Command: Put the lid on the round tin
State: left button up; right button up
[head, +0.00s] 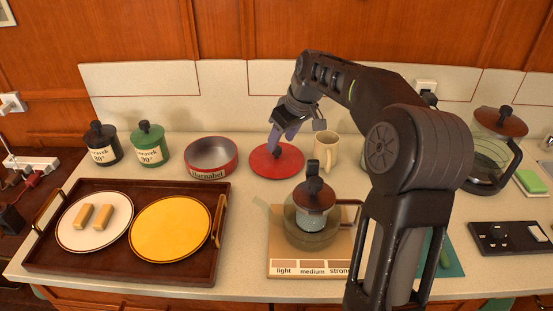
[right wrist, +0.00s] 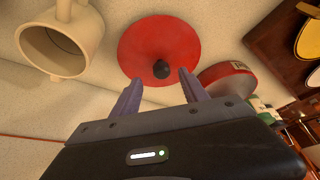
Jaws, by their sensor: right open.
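The round tin (head: 211,159) is red with a grey inside and stands open on the counter, right of the green canister. In the right wrist view the tin (right wrist: 226,78) is right of the lid. The red lid (head: 284,160) lies flat on the counter, right of the tin and apart from it. Its dark knob shows at the middle of the lid (right wrist: 160,45) in the right wrist view. My right gripper (head: 274,146) is over the lid. Its two purple fingers (right wrist: 158,88) are open, with the knob just beyond their tips and nothing held. My left gripper is not in view.
A cream mug (head: 326,150) stands close right of the lid. A glass pot (head: 311,215) sits on a board in front. A brown tray (head: 120,272) with two plates is at front left. Black (head: 103,145) and green (head: 149,144) canisters stand left of the tin.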

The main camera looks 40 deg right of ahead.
aim_at(277, 149)
jog(key=x, duration=0.4)
jog(key=shift+a+f, duration=0.15)
jog(key=shift+f, duration=0.15)
jog(key=shift+c, duration=0.3)
grip_shut()
dwell(0.4)
